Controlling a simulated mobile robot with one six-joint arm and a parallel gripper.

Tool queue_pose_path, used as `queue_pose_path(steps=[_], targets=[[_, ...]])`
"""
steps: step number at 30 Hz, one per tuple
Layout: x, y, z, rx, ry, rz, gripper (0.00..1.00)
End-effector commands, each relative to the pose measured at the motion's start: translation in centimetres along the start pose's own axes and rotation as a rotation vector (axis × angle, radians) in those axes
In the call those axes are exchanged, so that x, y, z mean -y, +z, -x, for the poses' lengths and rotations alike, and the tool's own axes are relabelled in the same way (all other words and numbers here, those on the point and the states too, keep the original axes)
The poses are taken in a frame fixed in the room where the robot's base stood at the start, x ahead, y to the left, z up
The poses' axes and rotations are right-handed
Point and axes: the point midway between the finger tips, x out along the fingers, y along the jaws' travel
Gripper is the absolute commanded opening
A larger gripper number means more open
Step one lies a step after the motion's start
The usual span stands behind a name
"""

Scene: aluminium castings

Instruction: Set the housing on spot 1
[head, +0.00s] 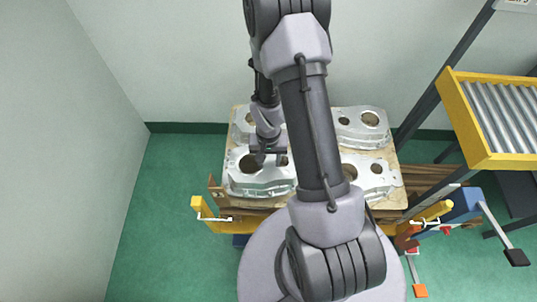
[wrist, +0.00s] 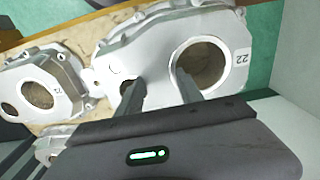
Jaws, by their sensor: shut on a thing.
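My gripper (head: 266,158) is shut on a silver cast housing (head: 262,184) at the front left of a wooden board (head: 397,197). In the wrist view, the fingers (wrist: 160,92) reach down at the web between the large round hole and the smaller hole of this housing (wrist: 150,52), which is marked 22. I cannot tell whether it rests on the board or is slightly raised. More housings are on the board: one at back left (head: 241,124), one at back right (head: 361,126), and one at front right (head: 369,176), partly behind my arm. No marking identifies spot 1.
A roller conveyor (head: 500,118) with a yellow frame stands at the right, beside a dark post (head: 440,80). Yellow stops (head: 204,210) flank the board's front. A wall (head: 60,130) rises at left; green floor (head: 165,215) is clear there.

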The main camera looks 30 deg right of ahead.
Motion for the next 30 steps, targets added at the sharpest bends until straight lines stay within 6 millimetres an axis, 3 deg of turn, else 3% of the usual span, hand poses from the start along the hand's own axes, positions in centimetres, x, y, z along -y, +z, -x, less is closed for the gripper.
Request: queue_pose_path(steps=[8,19,20,21,23,30], targets=[[0.0,0.0,-3.9,0.000,0.000,-0.001,0.00],[0.0,-0.1,-4.2,-0.001,-0.001,-0.001,0.00],[0.0,0.0,-4.2,0.000,0.000,-0.001,0.47],[0.0,0.0,-4.1,0.000,0.000,-0.001,0.55],[0.0,0.0,-4.1,0.000,0.000,-0.001,0.65],[0.0,0.0,-3.9,0.000,0.000,-0.001,0.65]])
